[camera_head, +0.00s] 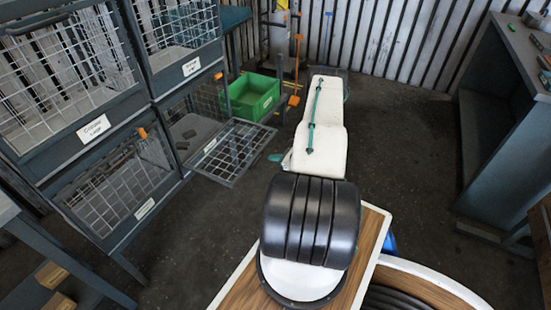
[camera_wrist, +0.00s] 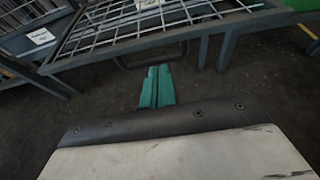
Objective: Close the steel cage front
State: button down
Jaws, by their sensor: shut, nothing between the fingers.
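The steel cage front (camera_head: 228,152) is a wire-mesh panel in a grey frame. It is folded down and sticks out from the lower right compartment of the cage rack, roughly level. In the wrist view its mesh and frame (camera_wrist: 105,52) fill the top, with a dark bar handle (camera_wrist: 125,66) along the near edge. My gripper (camera_wrist: 157,72) has teal fingers, pressed together and empty, just in front of the handle. Whether they touch it I cannot tell. In the head view the gripper tip (camera_head: 276,157) shows just right of the panel's outer edge.
The other cage fronts (camera_head: 65,75) on the rack are upright. A workbench (camera_head: 500,120) is at the right. The dark floor (camera_head: 400,150) between my arm and the bench is clear.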

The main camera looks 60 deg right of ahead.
jog(key=x, duration=0.6)
jog(key=shift+w, duration=0.15)
